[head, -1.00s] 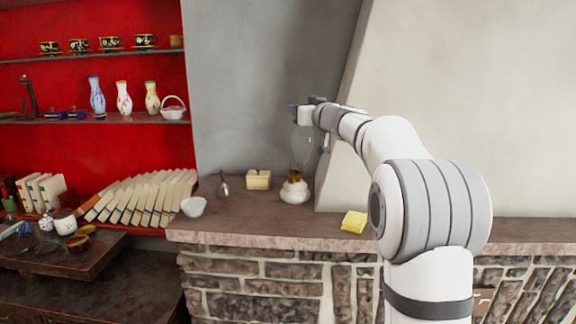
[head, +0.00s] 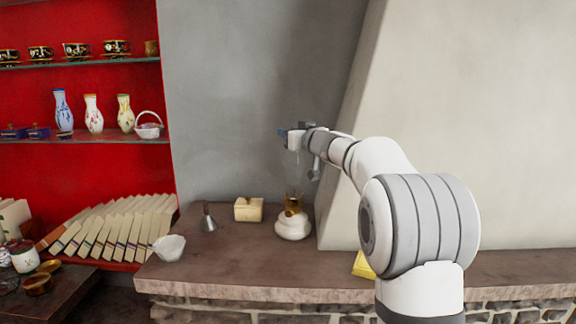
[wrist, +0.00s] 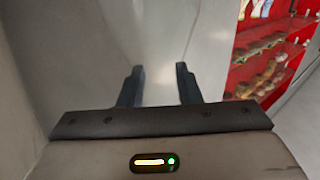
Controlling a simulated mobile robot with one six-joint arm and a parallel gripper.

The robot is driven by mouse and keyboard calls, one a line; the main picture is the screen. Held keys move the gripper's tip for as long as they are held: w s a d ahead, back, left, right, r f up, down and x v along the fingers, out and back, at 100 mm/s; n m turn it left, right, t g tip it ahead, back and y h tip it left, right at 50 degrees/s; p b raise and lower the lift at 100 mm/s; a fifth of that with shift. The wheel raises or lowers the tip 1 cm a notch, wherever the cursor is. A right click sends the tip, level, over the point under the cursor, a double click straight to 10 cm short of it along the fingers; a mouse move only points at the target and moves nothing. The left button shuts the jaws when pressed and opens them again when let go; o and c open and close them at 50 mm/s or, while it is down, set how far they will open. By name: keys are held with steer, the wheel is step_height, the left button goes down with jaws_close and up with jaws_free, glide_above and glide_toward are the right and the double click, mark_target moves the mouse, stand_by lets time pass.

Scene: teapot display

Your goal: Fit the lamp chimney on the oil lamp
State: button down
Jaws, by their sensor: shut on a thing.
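The oil lamp (head: 292,226) stands upright on the stone ledge, with a white round base and a brass burner (head: 292,204) on top. My gripper (head: 284,135) is above the lamp and shut on the lamp chimney (head: 293,165), a clear glass tube that shows only faintly. The chimney hangs roughly upright over the burner; whether its lower end touches the burner cannot be told. In the wrist view, my gripper's two dark fingers (wrist: 160,82) stand apart, and the clear glass between them is hard to make out.
A cream box (head: 249,210), a small metal funnel-like thing (head: 208,220) and a white bowl (head: 169,248) stand left of the lamp. A yellow thing (head: 362,265) lies to the right, partly behind my arm. A sloping pale wall (head: 450,90) rises close by on the right.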

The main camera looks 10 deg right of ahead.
step_height(320, 180, down, 5)
steer(key=shift+b, duration=0.45)
steer(key=c, duration=1)
jaws_free()
steer(key=shift+c, duration=0.2)
steer(key=b+v, duration=0.2)
steer(key=v, duration=1)
